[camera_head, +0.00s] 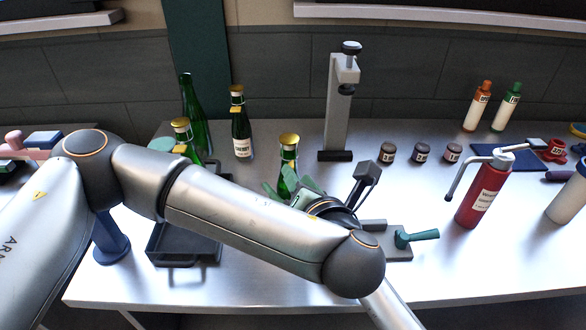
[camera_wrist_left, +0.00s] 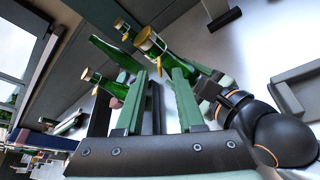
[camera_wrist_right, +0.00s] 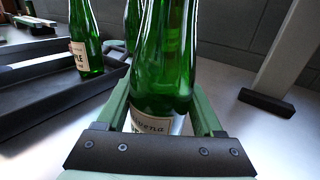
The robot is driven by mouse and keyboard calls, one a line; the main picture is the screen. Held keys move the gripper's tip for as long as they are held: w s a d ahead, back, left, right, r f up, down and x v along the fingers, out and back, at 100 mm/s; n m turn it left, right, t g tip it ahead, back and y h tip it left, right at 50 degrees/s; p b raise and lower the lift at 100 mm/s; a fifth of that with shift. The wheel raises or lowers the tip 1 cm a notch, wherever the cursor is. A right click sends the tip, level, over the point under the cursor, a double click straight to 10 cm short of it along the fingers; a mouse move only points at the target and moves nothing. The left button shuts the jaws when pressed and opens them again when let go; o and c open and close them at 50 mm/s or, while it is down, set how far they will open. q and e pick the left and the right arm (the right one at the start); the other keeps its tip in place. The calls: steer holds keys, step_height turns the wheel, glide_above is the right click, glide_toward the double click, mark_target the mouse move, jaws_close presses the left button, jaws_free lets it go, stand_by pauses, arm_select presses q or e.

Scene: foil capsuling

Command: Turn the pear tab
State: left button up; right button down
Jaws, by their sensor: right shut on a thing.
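A green bottle with a gold foil top (camera_head: 288,141) stands near the middle of the table, partly hidden by my arm. In the right wrist view my right gripper (camera_wrist_right: 162,108) is shut on this bottle's body (camera_wrist_right: 165,60), around its label. In the left wrist view my left gripper (camera_wrist_left: 160,76) is open. Its fingers point toward the bottle's gold top (camera_wrist_left: 146,38), with a gap to it and nothing between them. A small yellow tab (camera_wrist_left: 159,66) hangs below that top. The tab is hidden in the head view.
Other gold-topped bottles stand behind to the left (camera_head: 241,130) and by a black tray (camera_head: 157,240). A grey press stand (camera_head: 338,110) is behind. A fixture with a teal handle (camera_head: 418,236) and a red canister (camera_head: 482,195) are to the right.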

arm_select(q)
steer(key=x, duration=0.4)
steer(key=shift+w+a+f, duration=0.1)
steer(key=shift+w+a, duration=0.05)
jaws_close()
stand_by(0.5)
